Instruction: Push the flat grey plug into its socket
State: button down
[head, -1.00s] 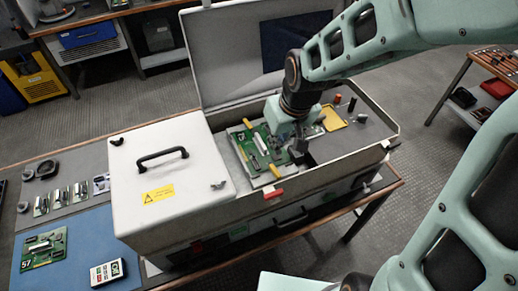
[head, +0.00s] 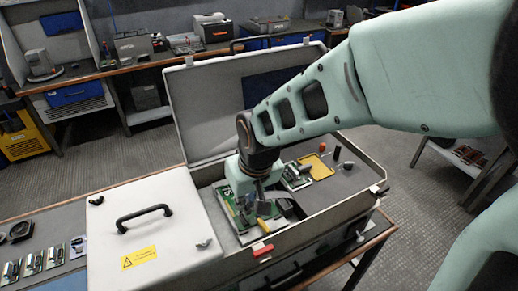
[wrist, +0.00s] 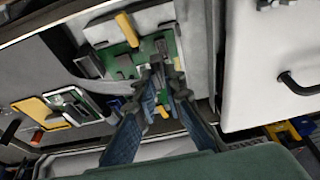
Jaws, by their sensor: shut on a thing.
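My gripper (head: 262,203) points down into the open box over the green circuit board (head: 222,200). In the wrist view its two fingers (wrist: 165,78) are close together over the board (wrist: 120,65). They are shut on a small dark grey piece that I take to be the flat grey plug (wrist: 158,62); the fingers hide most of it. A grey strip (head: 283,197) runs right from near the fingertips. The socket is hidden behind the fingers, so I cannot tell whether the plug touches it.
Yellow clips (wrist: 127,28) stand at the board's edges. A smaller board (head: 296,176) and a yellow plate (head: 318,167) lie to the right. The box's raised lid (head: 215,100) stands behind; a white cover with a black handle (head: 143,217) is at left.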

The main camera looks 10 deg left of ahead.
jog(key=shift+s+a, duration=0.25)
jog(key=shift+a, duration=0.1)
jog(key=shift+f, duration=0.1)
jog(key=shift+f+b, duration=0.75)
jog(key=shift+b, duration=0.2)
jog(key=shift+f+b, duration=0.65)
jog(key=shift+f, duration=0.05)
dwell(0.4)
jog(key=c, duration=1.9)
grip_release()
jog(key=shift+c, duration=0.2)
jog(key=shift+r, duration=0.15)
